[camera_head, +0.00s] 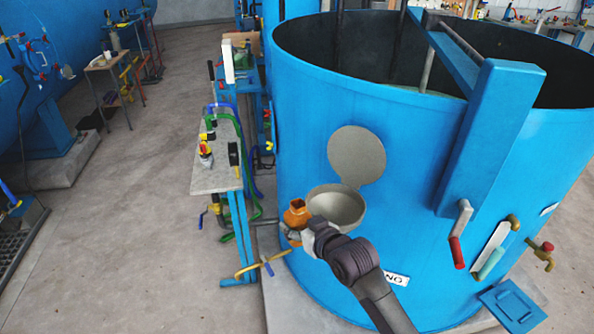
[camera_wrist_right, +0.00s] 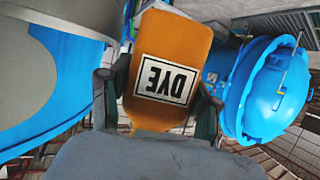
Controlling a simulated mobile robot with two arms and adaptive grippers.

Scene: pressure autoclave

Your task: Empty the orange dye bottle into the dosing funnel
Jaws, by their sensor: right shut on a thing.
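The orange dye bottle (camera_head: 296,212) is in my right gripper (camera_head: 297,234), just left of the dosing funnel. In the right wrist view the bottle (camera_wrist_right: 172,50) fills the middle, its DYE label upside down, between the two fingers of the gripper (camera_wrist_right: 158,100). In the head view the bottle looks roughly upright. The dosing funnel (camera_head: 345,208) is a pale round bowl on the side of the blue tank, with its round lid (camera_head: 357,155) standing open above it. No dye stream shows. My left gripper is not in view.
The large blue open-topped tank (camera_head: 400,130) takes up the right side. A narrow work table (camera_head: 217,172) with valves and hoses stands left of the funnel. A red-handled crank (camera_head: 458,245) hangs on the tank at right. The floor at left is mostly clear.

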